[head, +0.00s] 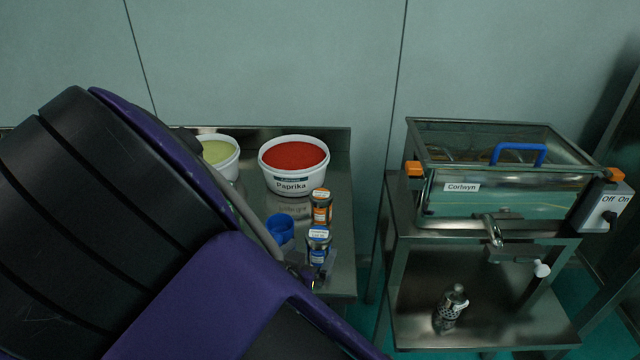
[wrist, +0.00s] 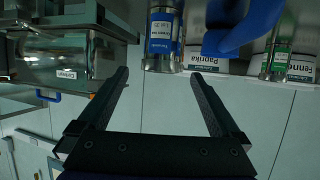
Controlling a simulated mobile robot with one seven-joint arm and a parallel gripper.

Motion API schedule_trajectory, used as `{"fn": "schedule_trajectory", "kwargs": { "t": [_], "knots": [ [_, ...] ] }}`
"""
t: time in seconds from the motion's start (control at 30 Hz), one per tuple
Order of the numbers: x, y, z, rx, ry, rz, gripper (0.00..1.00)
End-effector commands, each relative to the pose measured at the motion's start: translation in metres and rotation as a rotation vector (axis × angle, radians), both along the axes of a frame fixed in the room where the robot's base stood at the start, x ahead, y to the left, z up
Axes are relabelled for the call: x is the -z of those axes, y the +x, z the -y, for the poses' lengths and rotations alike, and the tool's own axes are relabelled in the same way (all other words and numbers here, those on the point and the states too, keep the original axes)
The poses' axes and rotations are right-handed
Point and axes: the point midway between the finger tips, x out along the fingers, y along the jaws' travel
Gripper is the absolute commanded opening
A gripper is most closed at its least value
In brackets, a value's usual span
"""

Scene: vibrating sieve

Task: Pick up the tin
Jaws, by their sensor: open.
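Two small tins stand on the steel table: one with a blue label (head: 318,245) and, just behind it, one with an orange label (head: 321,207). In the wrist view, which looks upside down, the blue-labelled tin (wrist: 162,38) is at top centre, beyond the fingertips. A tin with a green label (wrist: 277,60) is at top right there. My gripper (wrist: 159,76) is open and empty, its fingers apart with only wall between them. In the head view my arm hides most of the gripper and the table's left part.
A blue cup-like object (head: 280,228) is left of the tins. A Paprika tub (head: 291,182) and a yellow-green tub (head: 224,165) stand behind. To the right, across a gap, a steel stand holds a glass-lidded machine (head: 480,205); a small shaker (head: 453,302) sits on its lower shelf.

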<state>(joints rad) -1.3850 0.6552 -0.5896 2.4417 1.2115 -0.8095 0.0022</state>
Motion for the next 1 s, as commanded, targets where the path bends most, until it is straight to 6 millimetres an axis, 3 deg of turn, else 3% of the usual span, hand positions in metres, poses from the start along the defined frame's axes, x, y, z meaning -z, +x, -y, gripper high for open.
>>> {"fn": "schedule_trajectory", "kwargs": {
  "t": [0.2, 0.47, 0.7, 1.0],
  "knots": [
    [0.017, 0.037, 0.012, 0.002, 0.0, 0.001, 1.0],
    [0.024, 0.054, 0.017, 0.003, 0.001, 0.001, 1.0],
    [0.038, 0.085, 0.025, 0.002, 0.0, 0.001, 1.0],
    [0.04, 0.094, 0.027, 0.0, 0.002, 0.001, 1.0]
  ]
}}
